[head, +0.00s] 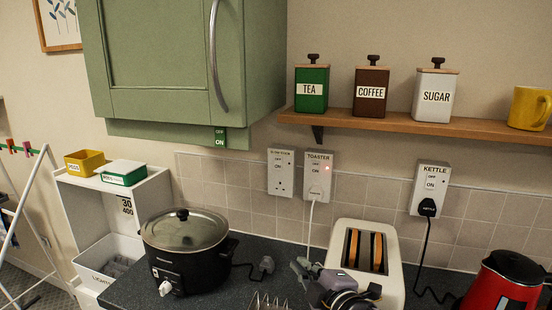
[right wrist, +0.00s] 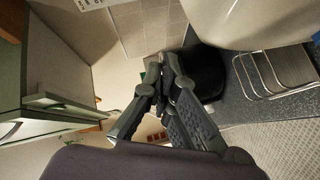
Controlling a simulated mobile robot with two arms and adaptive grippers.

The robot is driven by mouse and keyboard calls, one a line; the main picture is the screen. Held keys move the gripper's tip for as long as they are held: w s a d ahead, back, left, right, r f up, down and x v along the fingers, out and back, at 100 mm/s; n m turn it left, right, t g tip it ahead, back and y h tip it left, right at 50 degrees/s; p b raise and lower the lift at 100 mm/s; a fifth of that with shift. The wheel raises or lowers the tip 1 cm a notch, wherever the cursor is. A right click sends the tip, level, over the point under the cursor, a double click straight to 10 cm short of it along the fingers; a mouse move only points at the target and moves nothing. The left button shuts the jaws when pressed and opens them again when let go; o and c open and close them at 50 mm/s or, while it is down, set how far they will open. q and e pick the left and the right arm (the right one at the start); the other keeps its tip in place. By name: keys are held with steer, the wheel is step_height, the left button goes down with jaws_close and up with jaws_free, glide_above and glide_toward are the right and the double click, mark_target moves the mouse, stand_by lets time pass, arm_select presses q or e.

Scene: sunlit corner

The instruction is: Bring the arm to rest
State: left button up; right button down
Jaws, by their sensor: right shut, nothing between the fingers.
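My right gripper (head: 305,270) is low in the middle of the head view, above the dark worktop, just left of the toaster (head: 340,280). Its fingers are shut with nothing held. Part of my right arm shows below it, in front of the toaster. In the right wrist view the two fingers of the right gripper (right wrist: 163,66) come together at their tips. My left gripper is in neither view.
The cream toaster holds two brown slices. A black slow cooker (head: 188,265) stands left, a red kettle (head: 495,292) right. A wire rack (head: 266,302) is at the front edge, also in the wrist view (right wrist: 270,75). A green cabinet (head: 160,60) and shelf (head: 400,122) are above.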

steer(key=s+d+f+m+g+h, duration=0.25)
steer(key=s+d+f+m, duration=0.2)
steer(key=s+f, duration=0.3)
steer(key=s+d+f+m+g+h, duration=0.1)
steer(key=s+d+f+m+g, duration=0.2)
steer(key=s+f+m, duration=0.5)
steer(key=s+d+f+m+g+h, duration=0.1)
steer(key=s+d+f+m+g, duration=0.15)
steer(key=s+f, duration=0.4)
steer(key=s+d+f+m+g+h, duration=0.1)
steer(key=s+d+f+g, duration=0.25)
steer(key=s, duration=0.65)
step_height(320, 180, down, 27)
steer(key=s, duration=0.2)
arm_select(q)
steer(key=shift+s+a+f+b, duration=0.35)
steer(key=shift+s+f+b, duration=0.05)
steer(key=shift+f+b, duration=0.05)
arm_select(e)
steer(key=s+d+f+g, duration=0.1)
steer(key=s+d+f, duration=0.1)
steer(key=s+f, duration=0.6)
steer(key=s+d+f+g, duration=0.1)
steer(key=s+f, duration=0.6)
steer(key=s, duration=0.2)
steer(key=shift+d+f, duration=0.35)
steer(key=shift+f, duration=0.05)
